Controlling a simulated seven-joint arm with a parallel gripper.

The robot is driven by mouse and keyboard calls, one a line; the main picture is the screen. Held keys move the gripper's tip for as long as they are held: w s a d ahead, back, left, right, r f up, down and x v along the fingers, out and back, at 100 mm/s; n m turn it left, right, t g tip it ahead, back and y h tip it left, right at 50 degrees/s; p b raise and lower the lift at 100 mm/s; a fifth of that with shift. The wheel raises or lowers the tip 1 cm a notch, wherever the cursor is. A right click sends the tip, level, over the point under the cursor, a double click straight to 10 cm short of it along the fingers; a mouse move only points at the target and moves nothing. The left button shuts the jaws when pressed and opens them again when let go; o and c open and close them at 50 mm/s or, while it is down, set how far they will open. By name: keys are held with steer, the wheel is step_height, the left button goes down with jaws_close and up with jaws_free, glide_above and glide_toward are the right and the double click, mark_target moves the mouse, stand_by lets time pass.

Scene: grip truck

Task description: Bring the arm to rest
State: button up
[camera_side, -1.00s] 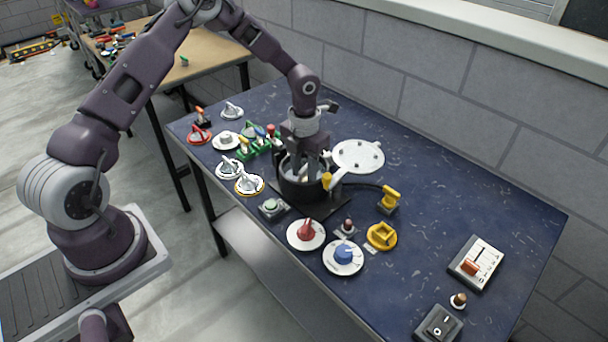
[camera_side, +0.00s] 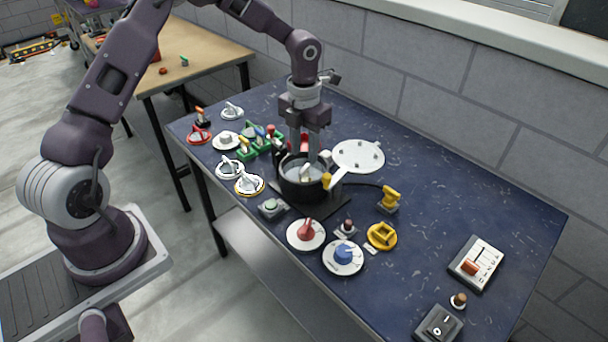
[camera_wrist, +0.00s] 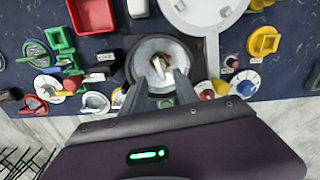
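My gripper (camera_side: 305,150) hangs above the round dark pot (camera_side: 300,190), fingers pointing down. In the wrist view the two fingers of my gripper (camera_wrist: 159,92) stand apart, with nothing held between them. The pot (camera_wrist: 133,62) lies just beyond the fingertips, its pale interior visible. A small whitish object (camera_wrist: 158,68) sits inside the pot; its shape is partly unclear. It also shows in the side view (camera_side: 307,172).
A round white plate-like piece (camera_side: 358,156) stands right of the pot. Several dials, knobs and switches lie around it, including a red knob (camera_side: 306,232) and a yellow plug-like part (camera_side: 390,197). A slider box (camera_side: 476,263) sits at far right. The table's right-hand middle is fairly clear.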

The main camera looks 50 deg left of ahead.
steer(key=shift+r, duration=0.25)
steer(key=s+d+r+n+t+y, duration=0.1)
steer(key=s+d+r+n, duration=0.1)
steer(key=s+r+n, duration=0.65)
steer(key=s+d+r+n+t+y, duration=0.1)
steer(key=s+r+n+t, duration=0.1)
steer(key=s+r+n, duration=0.6)
steer(key=s+d+r+n+t+h, duration=0.1)
steer(key=s+d+r+n, duration=0.1)
steer(key=s+n, duration=0.4)
steer(key=s+d+r+n+t+h, duration=0.1)
steer(key=s+r+n, duration=0.2)
steer(key=s+n, duration=0.4)
steer(key=n, duration=0.5)
steer(key=shift+d+t, duration=0.3)
steer(key=shift+d, duration=0.05)
steer(key=shift+o, duration=0.2)
steer(key=shift+w+r, duration=0.1)
